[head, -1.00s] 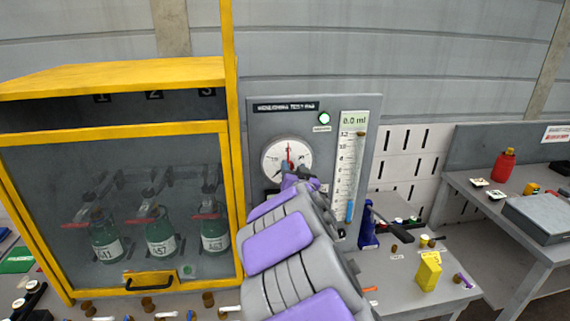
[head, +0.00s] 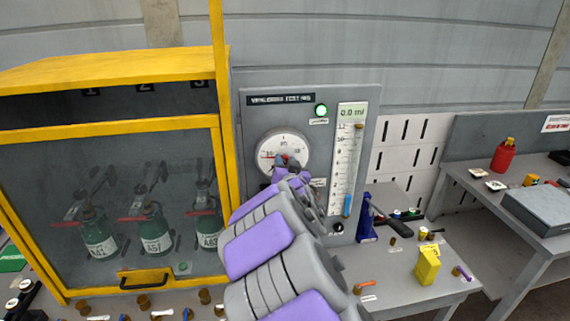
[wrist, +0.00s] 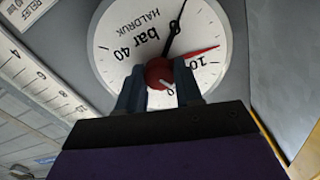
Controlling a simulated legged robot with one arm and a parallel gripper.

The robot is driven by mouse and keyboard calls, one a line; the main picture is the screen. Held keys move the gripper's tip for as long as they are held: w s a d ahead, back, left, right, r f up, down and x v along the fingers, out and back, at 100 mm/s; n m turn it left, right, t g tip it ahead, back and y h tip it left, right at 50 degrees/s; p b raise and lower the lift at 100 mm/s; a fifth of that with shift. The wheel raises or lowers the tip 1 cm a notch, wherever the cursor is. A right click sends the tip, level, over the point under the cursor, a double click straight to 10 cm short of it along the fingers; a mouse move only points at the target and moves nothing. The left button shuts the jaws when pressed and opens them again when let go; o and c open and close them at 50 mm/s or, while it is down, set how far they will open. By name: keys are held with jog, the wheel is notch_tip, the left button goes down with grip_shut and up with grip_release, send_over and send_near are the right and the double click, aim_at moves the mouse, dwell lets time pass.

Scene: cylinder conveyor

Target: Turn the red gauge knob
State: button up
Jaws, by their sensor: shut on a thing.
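The red gauge knob (wrist: 159,73) sits at the centre of a round white pressure gauge (wrist: 120,25) in the wrist view. My gripper (wrist: 160,82) is shut on the knob, with one dark finger on each side. A red needle points toward the 10 mark, and a separate black needle points up in that view. In the head view the gauge (head: 269,143) is on a grey test panel (head: 257,122); my gripper (head: 284,168) reaches its centre and hides much of the lower dial. The red needle points left there.
A green lamp (head: 321,110) and a measuring column (head: 344,165) are on the panel to the right of the gauge. A yellow-framed cabinet (head: 115,135) with green bottles stands close on the left. A yellow box (head: 427,265) is on the bench at right.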

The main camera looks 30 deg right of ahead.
jog(key=shift+f, duration=0.15)
jog(key=n, duration=0.6)
jog(key=shift+s+f, duration=0.1)
jog(key=n+b, duration=0.1)
jog(key=n, duration=0.5)
jog(key=shift+b, duration=0.3)
dwell(0.3)
jog(key=o, duration=1)
jog(key=shift+a, duration=0.15)
